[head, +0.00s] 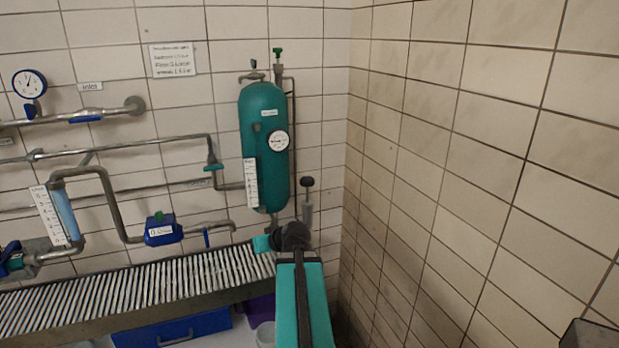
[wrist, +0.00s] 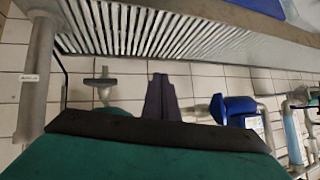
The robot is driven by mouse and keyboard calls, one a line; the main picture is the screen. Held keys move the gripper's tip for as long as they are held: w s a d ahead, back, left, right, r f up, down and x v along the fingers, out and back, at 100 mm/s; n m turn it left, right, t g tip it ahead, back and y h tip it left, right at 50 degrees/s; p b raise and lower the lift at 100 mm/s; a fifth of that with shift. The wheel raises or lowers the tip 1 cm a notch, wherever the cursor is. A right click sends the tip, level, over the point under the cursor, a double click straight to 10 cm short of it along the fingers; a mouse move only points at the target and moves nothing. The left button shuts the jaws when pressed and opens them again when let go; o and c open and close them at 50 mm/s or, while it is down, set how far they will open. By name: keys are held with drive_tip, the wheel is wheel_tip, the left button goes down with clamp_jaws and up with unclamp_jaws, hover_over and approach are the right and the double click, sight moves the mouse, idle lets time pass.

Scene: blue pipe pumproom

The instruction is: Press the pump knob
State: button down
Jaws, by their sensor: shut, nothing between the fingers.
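A small black round knob (head: 307,182) tops an upright grey cylinder (head: 308,213) in the corner, right of the green tank; I cannot tell for sure that it is the pump knob. A blue boxed unit (head: 159,232) with a green knob (head: 158,216) sits on the pipe at left. The blue unit also shows upside down in the wrist view (wrist: 235,108). My gripper (wrist: 166,82) is shut and empty in the wrist view, its dark fingers together, apart from the blue unit. In the head view my arm hides the area below the grey cylinder.
The green tank (head: 263,140) with a round gauge (head: 278,140) hangs on the tiled wall. A slatted grating (head: 140,285) runs along the left, with a blue drawer (head: 175,332) below. Pipes and another gauge (head: 29,84) are at left. The tiled wall at right (head: 470,170) is bare.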

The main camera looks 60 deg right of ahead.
drive_tip(key=s+d+r+h, duration=0.2)
drive_tip(key=s+d+r, duration=0.2)
drive_tip(key=r, duration=0.4)
drive_tip(key=s+d+r+t+h, duration=0.1)
drive_tip(key=s+d+r+h, duration=0.1)
drive_tip(key=s+d+r, duration=0.3)
drive_tip(key=s+d+r+m+t+h, duration=0.1)
drive_tip(key=s+d+r, duration=0.4)
drive_tip(key=r, duration=0.7)
drive_tip(key=shift+s+h+p, duration=0.4)
drive_tip(key=shift+h, duration=0.3)
drive_tip(key=shift+w+d, duration=0.1)
drive_tip(key=p, duration=0.3)
hover_over(310, 177)
drive_tip(key=s+a, duration=0.2)
drive_tip(key=a, duration=0.1)
wheel_tip(310, 177, down, 2)
drive_tip(key=shift+s+a+f+p, duration=0.1)
drive_tip(key=shift+a+f+p, duration=0.05)
drive_tip(key=shift+f, duration=0.95)
drive_tip(key=shift+a+f+p, duration=0.15)
drive_tip(key=shift+f, duration=0.95)
drive_tip(key=shift+f, duration=0.15)
